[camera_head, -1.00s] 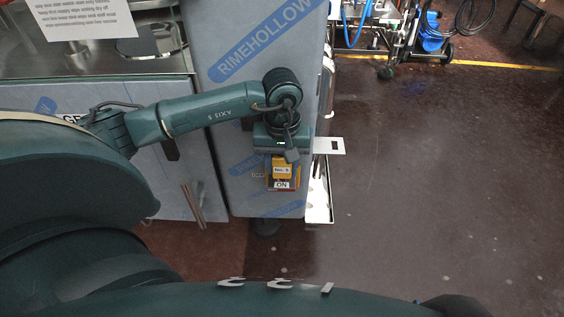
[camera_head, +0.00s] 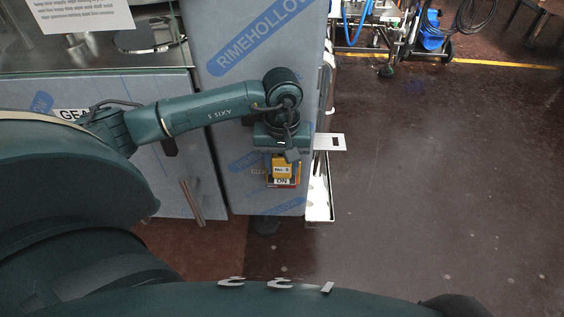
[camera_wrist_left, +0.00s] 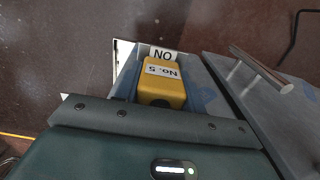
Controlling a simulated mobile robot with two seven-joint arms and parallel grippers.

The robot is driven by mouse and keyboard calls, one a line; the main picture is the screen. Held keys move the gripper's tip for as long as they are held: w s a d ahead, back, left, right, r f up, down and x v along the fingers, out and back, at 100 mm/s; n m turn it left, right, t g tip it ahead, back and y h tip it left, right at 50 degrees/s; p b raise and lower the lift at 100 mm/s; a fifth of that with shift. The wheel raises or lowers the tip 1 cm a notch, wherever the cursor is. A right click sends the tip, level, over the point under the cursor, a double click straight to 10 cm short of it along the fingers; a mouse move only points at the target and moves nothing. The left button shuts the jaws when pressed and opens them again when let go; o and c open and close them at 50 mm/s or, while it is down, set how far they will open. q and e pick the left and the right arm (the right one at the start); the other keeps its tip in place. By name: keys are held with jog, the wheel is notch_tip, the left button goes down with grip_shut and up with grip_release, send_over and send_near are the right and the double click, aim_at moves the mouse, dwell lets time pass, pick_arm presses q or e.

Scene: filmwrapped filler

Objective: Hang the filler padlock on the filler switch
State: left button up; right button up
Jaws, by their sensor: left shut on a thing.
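The filler padlock (camera_head: 282,168) is a yellow block with a white "No. 5" label; it also shows in the left wrist view (camera_wrist_left: 162,92). My left gripper (camera_head: 284,152) is shut on it, its fingertips mostly hidden in the head view. The filler switch (camera_head: 297,181) shows in part below the padlock, on the front of the film-wrapped grey cabinet, with a white "ON" plate. The plate is also just beyond the padlock in the left wrist view. The shackle is hidden, so I cannot tell whether it touches the switch. My right gripper is not in view.
The film-wrapped cabinet (camera_head: 235,100) stands under my left arm, with a white bracket (camera_head: 329,142) jutting from its right side. A lower cabinet with a bar handle (camera_head: 192,202) is at left. The floor at right (camera_head: 430,180) is clear up to the trolleys at the back.

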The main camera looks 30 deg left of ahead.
pick_arm(q)
jog(key=shift+f+b, duration=0.2)
jog(key=shift+b, duration=0.15)
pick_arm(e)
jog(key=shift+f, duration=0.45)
pick_arm(q)
jog(key=o, duration=1.2)
jog(key=shift+o, duration=0.2)
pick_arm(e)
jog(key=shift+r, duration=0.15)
pick_arm(q)
notch_tip(320, 180, up, 3)
jog(key=shift+w+f, duration=0.1)
jog(key=shift+f, duration=0.1)
notch_tip(320, 180, up, 10)
jog(key=shift+r+p, duration=0.25)
jog(key=shift+p, duration=0.25)
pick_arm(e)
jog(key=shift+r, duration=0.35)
